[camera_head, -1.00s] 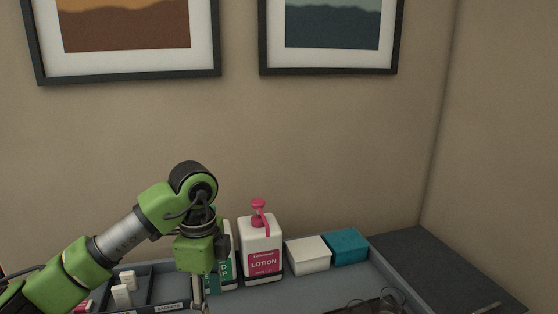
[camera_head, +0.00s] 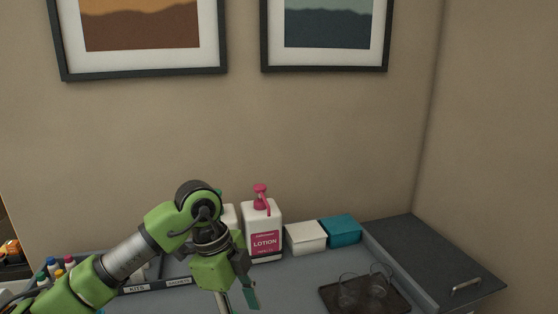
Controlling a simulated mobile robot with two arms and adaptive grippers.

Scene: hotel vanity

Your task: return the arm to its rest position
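My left arm, green and silver, comes in from the lower left. Its wrist is bent downward over the counter, in front of the bottles. My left gripper (camera_head: 235,300) hangs at the bottom edge of the view. Only a pale metal part and a small teal piece show there, and its fingertips are cut off or hidden, so I cannot tell whether it is open or shut. My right gripper is not in view.
A white lotion bottle (camera_head: 263,238) with a pink pump stands behind the wrist, beside another bottle partly hidden by my arm. White (camera_head: 305,238) and teal (camera_head: 341,230) boxes stand right of it. A dark tray (camera_head: 334,301) holds glasses. Labelled compartments (camera_head: 139,289) lie left.

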